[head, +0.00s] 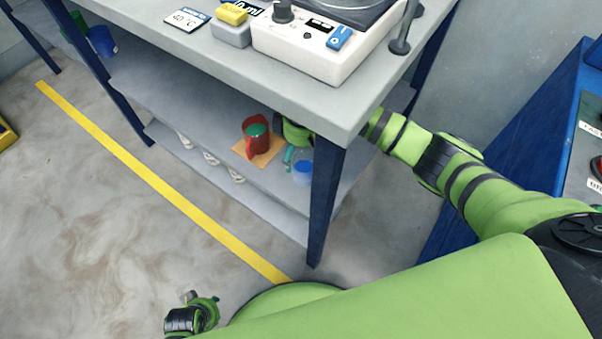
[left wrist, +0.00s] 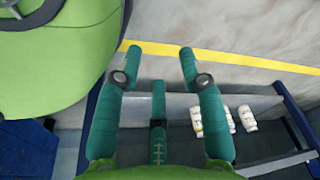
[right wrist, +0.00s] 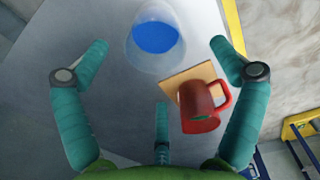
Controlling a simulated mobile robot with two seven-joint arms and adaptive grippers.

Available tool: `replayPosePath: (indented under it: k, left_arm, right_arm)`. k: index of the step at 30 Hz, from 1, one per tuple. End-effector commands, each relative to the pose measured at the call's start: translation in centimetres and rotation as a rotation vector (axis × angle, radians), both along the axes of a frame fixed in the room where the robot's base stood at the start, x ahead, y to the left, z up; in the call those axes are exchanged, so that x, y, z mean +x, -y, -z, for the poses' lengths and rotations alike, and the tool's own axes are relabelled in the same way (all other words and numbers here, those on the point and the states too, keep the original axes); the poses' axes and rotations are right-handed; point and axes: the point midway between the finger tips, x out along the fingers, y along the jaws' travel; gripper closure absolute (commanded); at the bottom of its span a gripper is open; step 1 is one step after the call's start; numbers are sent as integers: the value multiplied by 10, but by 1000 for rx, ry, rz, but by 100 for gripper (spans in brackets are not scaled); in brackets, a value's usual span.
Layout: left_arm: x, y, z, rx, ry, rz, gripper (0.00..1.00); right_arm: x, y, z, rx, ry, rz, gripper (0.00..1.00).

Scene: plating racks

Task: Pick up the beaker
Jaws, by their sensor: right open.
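The beaker (right wrist: 153,36) is clear, with blue contents, and stands on the grey shelf. In the head view it (head: 303,172) is near the table leg. My right gripper (right wrist: 159,43) is open, its fingertips on either side of the beaker in the right wrist view; I cannot tell whether they touch it. In the head view the right hand (head: 289,154) is under the tabletop, partly hidden by it. My left gripper (left wrist: 160,51) is open and empty, away from the beaker.
A red mug (right wrist: 197,108) with something teal inside stands on a tan mat (right wrist: 176,84) beside the beaker. The tabletop (head: 230,62) overhangs the shelf, and a dark blue leg (head: 325,205) stands close by. White bottles (head: 211,159) are on a lower level.

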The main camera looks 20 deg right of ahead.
Motion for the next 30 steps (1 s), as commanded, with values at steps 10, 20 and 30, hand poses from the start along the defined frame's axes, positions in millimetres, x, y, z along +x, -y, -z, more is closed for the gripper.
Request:
replayPosePath:
  k: [10,20,30]
  left_arm:
    - [9,2,-18,-1,0,-6,60]
    - [21,3,-47,-2,16,-9,60]
    - [21,3,-48,-2,15,-9,60]
  right_arm:
    - [-2,5,39,-4,-7,3,6]
    - [-1,6,69,-3,-4,0,6]
    - [-2,6,69,-2,-3,0,50]
